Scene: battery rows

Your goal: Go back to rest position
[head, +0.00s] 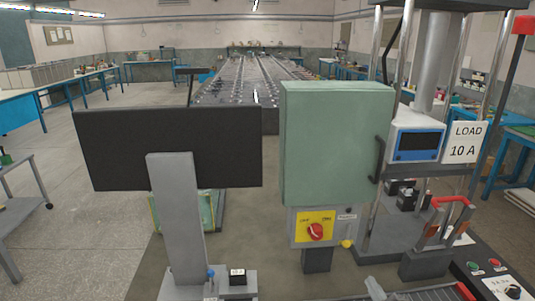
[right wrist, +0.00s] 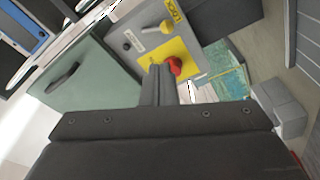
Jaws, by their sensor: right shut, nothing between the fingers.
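My right gripper (head: 374,284) is low in the head view, below and right of the red rotary knob (head: 316,232) on its yellow plate (head: 304,222). In the right wrist view its two fingers (right wrist: 158,72) are together with nothing between them. There they overlap the yellow plate (right wrist: 183,56) in the picture, beside the red knob (right wrist: 175,66). I cannot tell whether they touch it, but the head view shows a gap. My left gripper is not in view.
A green cabinet (head: 335,140) with a dark handle stands above the knob. A dark panel (head: 170,150) on a grey post (head: 176,220) is on the left.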

